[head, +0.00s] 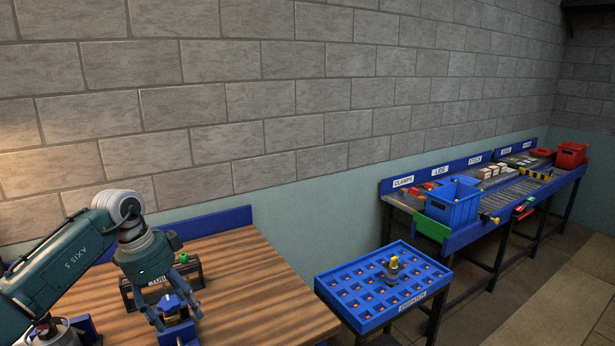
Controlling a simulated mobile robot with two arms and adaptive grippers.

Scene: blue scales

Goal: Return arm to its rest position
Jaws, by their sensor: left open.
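My left arm comes in from the left, and its teal gripper (178,320) points down over the wooden table. Its fingers are spread apart and open. A small blue item with a brass-coloured part (176,310) shows between and behind the fingers; I cannot tell whether they touch it. My right gripper is not in view.
A dark tool holder with a green knob (183,258) stands close behind the gripper on the wooden table (265,290). A blue dispatch tray (333,293) with one item on it stands to the right. A bench with a blue crate (453,203) runs along the wall.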

